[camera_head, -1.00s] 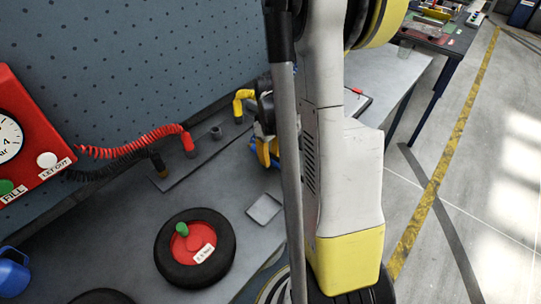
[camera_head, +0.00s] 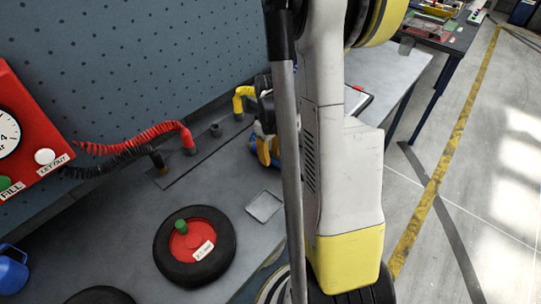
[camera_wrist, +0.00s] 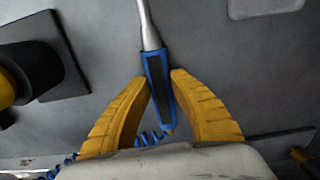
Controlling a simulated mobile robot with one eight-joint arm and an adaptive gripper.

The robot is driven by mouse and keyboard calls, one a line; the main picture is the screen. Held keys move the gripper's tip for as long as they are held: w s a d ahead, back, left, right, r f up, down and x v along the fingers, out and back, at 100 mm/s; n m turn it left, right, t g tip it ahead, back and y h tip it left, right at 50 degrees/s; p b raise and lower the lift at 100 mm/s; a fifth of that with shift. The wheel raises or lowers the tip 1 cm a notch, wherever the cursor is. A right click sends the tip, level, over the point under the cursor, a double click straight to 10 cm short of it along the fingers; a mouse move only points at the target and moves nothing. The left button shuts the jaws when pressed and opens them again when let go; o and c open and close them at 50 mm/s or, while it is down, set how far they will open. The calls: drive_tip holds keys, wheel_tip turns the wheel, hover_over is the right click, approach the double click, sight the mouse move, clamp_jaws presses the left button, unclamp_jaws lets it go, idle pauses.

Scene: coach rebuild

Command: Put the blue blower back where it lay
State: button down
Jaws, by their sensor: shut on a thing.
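The blue blower (camera_wrist: 157,85) has a blue and black handle and a thin grey nozzle pointing up in the wrist view. My gripper (camera_wrist: 161,80) has its two yellow fingers closed on either side of the handle. A coiled blue hose (camera_wrist: 150,137) trails from the blower's lower end toward the bottom left. In the head view my gripper (camera_head: 263,150) is low over the back of the grey bench, largely hidden behind my own arm. Only a little blue shows beside it there. I cannot tell whether the blower touches the bench.
A yellow elbow fitting (camera_head: 243,97) and a red coiled hose (camera_head: 135,137) stand along the back strip. A shallow grey tray (camera_head: 264,206) and a small wheel (camera_head: 194,246) lie on the bench. A blue jug (camera_head: 12,272) is at far left. Bench between strip and wheel is clear.

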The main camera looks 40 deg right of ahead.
drive_tip(key=shift+f, duration=0.1)
idle(0.3)
drive_tip(key=c, duration=1.1)
unclamp_jaws()
wheel_tip(320, 180, up, 12)
drive_tip(key=shift+a, duration=0.1)
